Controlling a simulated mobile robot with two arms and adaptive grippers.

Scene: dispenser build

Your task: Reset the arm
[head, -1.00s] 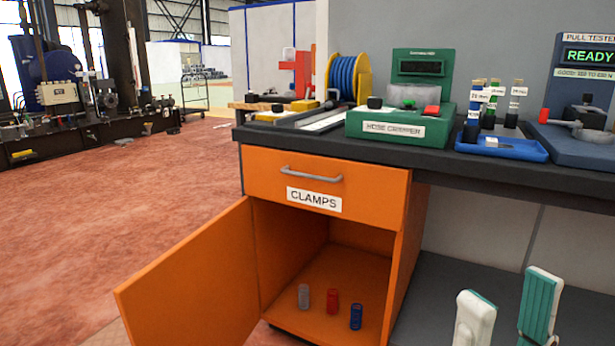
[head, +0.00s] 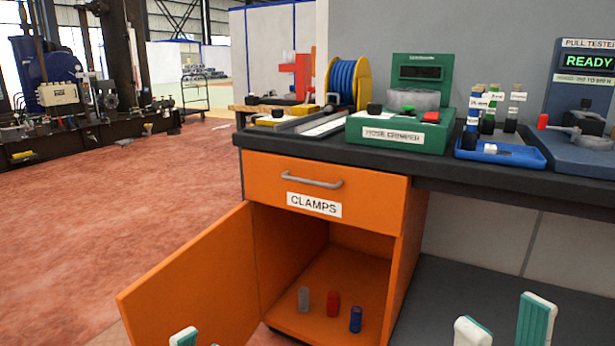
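My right gripper (head: 505,326) shows at the bottom right, in front of the grey panel under the bench. Its two white and teal fingers stand apart with nothing between them, and its lower part is out of frame. My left gripper (head: 190,339) only just shows at the bottom edge, in front of the open orange door (head: 190,280). Only fingertips of it are visible, so its opening is unclear.
The orange cabinet's drawer (head: 322,182), labelled CLAMPS, is shut. Inside the cabinet stand grey (head: 304,299), red (head: 333,304) and blue (head: 356,319) cylinders. The bench carries a green hose crimper (head: 400,133), a blue tray (head: 500,153), a hose reel (head: 347,82) and a pull tester (head: 585,95).

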